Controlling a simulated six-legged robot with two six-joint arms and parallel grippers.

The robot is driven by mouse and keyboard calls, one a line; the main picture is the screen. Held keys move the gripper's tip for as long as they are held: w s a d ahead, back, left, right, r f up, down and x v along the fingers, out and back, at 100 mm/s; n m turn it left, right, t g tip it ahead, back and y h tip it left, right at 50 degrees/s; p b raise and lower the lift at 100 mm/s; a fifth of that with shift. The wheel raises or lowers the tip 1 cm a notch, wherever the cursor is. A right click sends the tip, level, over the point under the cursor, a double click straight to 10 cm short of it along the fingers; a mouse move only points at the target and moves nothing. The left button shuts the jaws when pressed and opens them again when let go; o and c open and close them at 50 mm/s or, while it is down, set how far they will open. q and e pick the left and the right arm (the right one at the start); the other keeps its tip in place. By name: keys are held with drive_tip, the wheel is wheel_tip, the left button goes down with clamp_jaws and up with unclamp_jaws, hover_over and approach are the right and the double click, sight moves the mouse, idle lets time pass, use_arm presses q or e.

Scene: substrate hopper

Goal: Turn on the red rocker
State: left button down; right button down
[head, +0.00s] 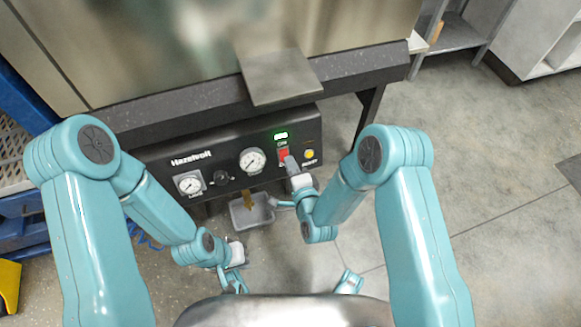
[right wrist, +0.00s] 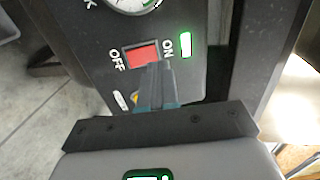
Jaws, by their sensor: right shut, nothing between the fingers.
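The red rocker (head: 283,154) sits on the dark control panel below a lit green lamp (head: 281,135). In the right wrist view the rocker (right wrist: 141,54) lies between the OFF and ON labels, and the green lamp (right wrist: 186,45) glows beside ON. My right gripper (head: 290,161) is shut and empty, with its tips at the rocker. In the right wrist view its fingertips (right wrist: 155,68) overlap the rocker's lower edge toward the ON side; I cannot tell whether they touch. The rocker's tilt is unclear. My left gripper (head: 237,254) hangs low, away from the panel, its fingers unclear.
The panel also carries two round gauges (head: 252,160), a black knob (head: 221,178) and a yellow button (head: 309,154). A grey tray (head: 262,217) is below it. A metal plate (head: 278,77) juts out above. Open floor lies to the right.

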drive_tip(key=r+p+v, duration=0.2)
drive_tip(key=v, duration=0.7)
drive_tip(key=shift+r+p, duration=0.15)
drive_tip(key=shift+p, duration=0.15)
